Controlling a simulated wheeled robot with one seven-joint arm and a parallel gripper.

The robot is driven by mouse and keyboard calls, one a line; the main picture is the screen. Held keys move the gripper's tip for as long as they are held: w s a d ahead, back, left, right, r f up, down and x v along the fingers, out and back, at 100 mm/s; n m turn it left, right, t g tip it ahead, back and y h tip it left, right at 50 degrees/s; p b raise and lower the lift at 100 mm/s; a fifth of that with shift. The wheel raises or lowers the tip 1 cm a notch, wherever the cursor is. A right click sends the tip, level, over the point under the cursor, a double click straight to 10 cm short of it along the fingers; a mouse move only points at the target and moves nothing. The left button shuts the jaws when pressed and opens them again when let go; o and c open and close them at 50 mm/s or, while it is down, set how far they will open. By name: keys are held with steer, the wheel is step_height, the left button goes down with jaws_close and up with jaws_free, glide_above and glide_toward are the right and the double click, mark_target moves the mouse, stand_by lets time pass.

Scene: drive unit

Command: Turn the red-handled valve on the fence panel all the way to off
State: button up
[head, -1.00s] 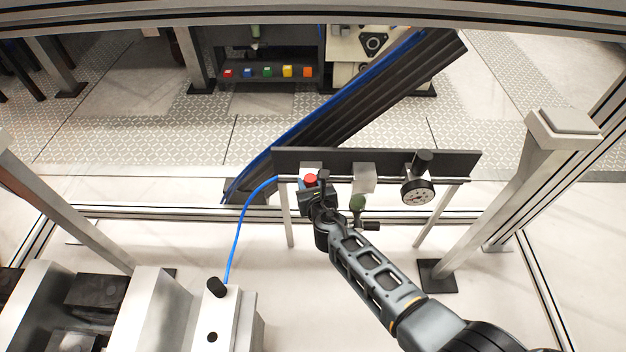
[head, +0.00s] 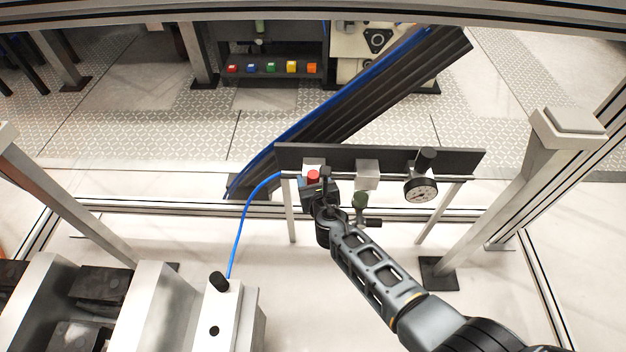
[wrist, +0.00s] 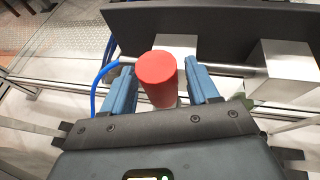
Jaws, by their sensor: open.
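The red valve handle (head: 313,175) is at the left end of the dark fence panel (head: 390,159). In the wrist view the red handle (wrist: 157,77) is a cylinder standing between the two blue fingers of my gripper (wrist: 162,92). The fingers are open, with a visible gap on the right side and a narrower one on the left. In the head view my gripper (head: 316,186) is right at the handle and partly covers the valve. The valve body under the handle is mostly hidden.
A silver block (head: 367,174) and a pressure gauge (head: 421,188) sit to the right on the panel. A blue hose (head: 240,228) runs from the valve's left side down to a machine block. A metal post (head: 490,190) stands at the right.

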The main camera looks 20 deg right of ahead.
steer(key=p+v, duration=0.3)
steer(key=v, duration=0.4)
steer(key=shift+s+p, duration=0.4)
